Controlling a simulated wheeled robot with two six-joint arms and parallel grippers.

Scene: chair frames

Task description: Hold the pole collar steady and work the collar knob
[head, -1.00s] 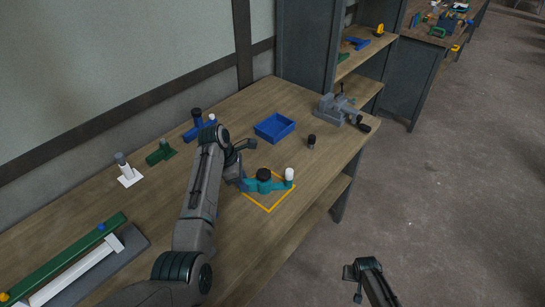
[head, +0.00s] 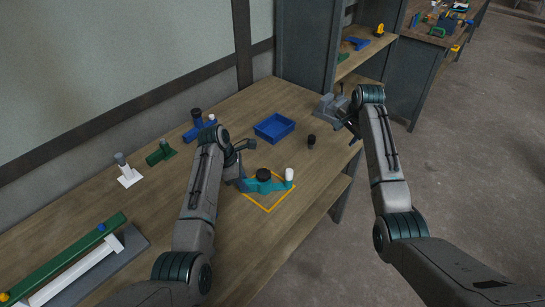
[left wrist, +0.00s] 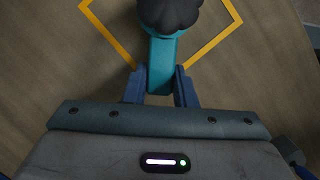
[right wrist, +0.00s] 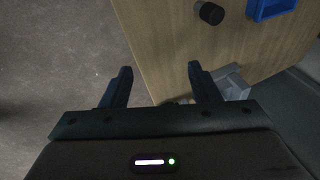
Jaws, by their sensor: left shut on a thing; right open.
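The teal pole collar (head: 252,186) sits inside a yellow outlined square on the bench, and it also shows in the left wrist view (left wrist: 161,62). A black lobed knob (head: 264,173) is on top of it, partly cut off in the left wrist view (left wrist: 170,12). A white-topped post (head: 289,174) stands at its right end. My left gripper (left wrist: 159,74) is shut on the collar's teal arm, one finger on each side. My right gripper (right wrist: 160,68) is open and empty, near the bench's right edge and away from the collar.
A blue tray (head: 274,128), a small black-capped cylinder (head: 311,141) and a grey vice (head: 326,107) are at the back right. Green, blue and white fixtures (head: 160,152) line the wall side. Bare wood lies in front of the yellow square.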

